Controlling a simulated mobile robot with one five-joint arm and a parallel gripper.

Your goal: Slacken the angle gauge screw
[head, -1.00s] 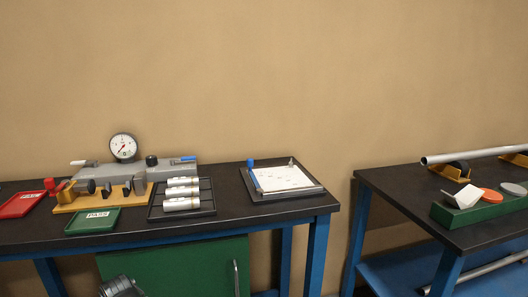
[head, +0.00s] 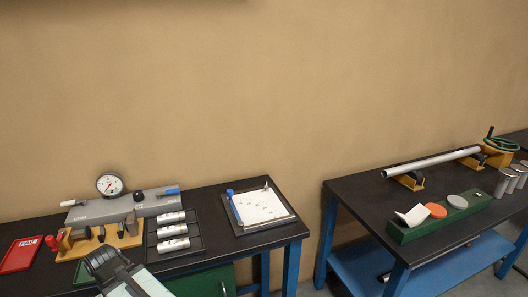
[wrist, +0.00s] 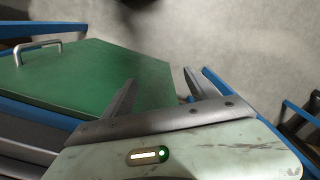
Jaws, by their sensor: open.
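My gripper (wrist: 160,85) shows in the wrist view with its two dark fingers apart and nothing between them. Beyond it are a green cabinet front and grey floor. In the head view my gripper (head: 101,260) is at the bottom left, at the front edge of the left bench. I cannot pick out an angle gauge or its screw for certain. A white bent plate (head: 412,215) sits on a long green block (head: 440,224) on the right bench, far from my gripper.
The left bench (head: 218,257) carries a dial gauge (head: 110,184) on a grey block, a red tray (head: 20,254), a black rack with white cylinders (head: 172,231) and a framed sheet (head: 262,207). A gap separates it from the right bench (head: 357,201). An orange disc (head: 435,210) lies on the green block.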

